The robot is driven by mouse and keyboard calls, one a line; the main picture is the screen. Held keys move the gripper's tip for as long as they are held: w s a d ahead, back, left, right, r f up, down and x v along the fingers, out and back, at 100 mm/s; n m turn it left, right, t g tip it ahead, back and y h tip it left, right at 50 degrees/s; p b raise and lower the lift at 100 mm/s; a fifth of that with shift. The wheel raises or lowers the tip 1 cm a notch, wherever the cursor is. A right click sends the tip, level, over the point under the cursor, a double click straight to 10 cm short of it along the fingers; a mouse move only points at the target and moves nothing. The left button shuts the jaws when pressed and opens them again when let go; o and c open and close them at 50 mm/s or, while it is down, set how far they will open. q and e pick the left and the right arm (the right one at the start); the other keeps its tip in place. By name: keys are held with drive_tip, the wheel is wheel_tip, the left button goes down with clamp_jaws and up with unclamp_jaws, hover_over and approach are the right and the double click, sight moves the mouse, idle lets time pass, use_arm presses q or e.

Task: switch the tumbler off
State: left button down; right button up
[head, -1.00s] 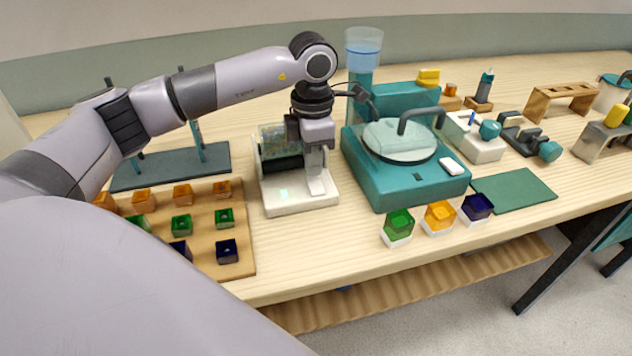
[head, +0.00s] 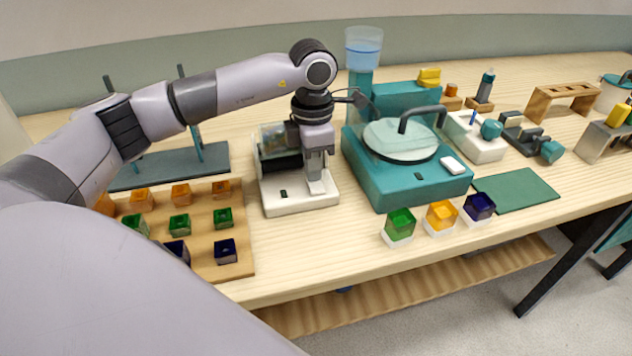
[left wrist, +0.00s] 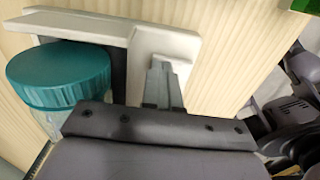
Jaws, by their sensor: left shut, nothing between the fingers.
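The tumbler is a small white machine with a white base (head: 300,205) and a clear drum (head: 275,140) with dark contents, at the middle left of the bench. A small square (head: 283,194) on the front of its base is dark. My left gripper (head: 316,188) points down over the right part of the base, its fingers shut and empty, at or just above the surface; contact cannot be told. In the left wrist view the shut fingertips (left wrist: 165,75) are over the white base (left wrist: 175,42), beside the drum's teal cap (left wrist: 60,75). My right gripper is not in view.
A teal machine (head: 405,185) with a round lid stands close on the right. A wooden tray (head: 238,262) with coloured cubes lies at the left. Green, orange and blue cubes on white bases stand near the front edge. A green mat (head: 515,190) lies farther right.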

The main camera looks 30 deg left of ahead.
use_arm(q)
drive_tip(key=shift+r, duration=0.1)
wheel_tip(320, 180, up, 7)
drive_tip(key=p, duration=0.5)
idle(0.3)
idle(0.4)
